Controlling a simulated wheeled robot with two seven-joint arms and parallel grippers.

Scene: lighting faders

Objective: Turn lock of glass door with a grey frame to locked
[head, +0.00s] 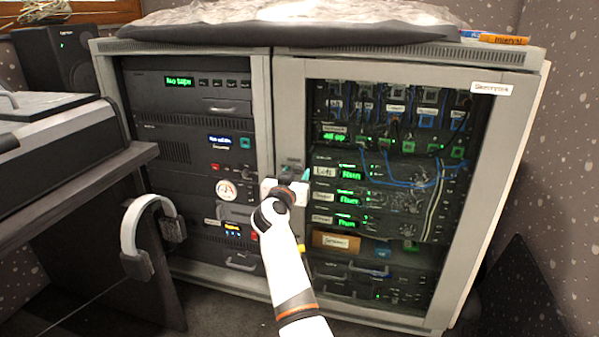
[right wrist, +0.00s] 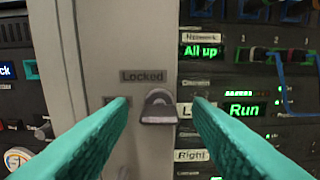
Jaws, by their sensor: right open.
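The glass door with a grey frame (head: 288,100) is the front of the right-hand rack and looks closed. In the right wrist view its lock (right wrist: 158,108) is a small grey metal piece on the grey frame (right wrist: 140,35), below a label reading "Locked" (right wrist: 143,76). Another label to the lock's left is mostly hidden by a finger. Which way the lock points is not clear. My right gripper (right wrist: 160,102) is open, its teal fingers on either side of the lock with gaps. In the head view my right gripper (head: 297,175) covers the lock. My left gripper is not in view.
Behind the glass are rack units with green displays (head: 350,173) and blue cables. An open rack (head: 190,130) stands to the left. Headphones (head: 130,225) hang at the desk (head: 75,180) on the left. A dark cover (head: 300,30) lies on top.

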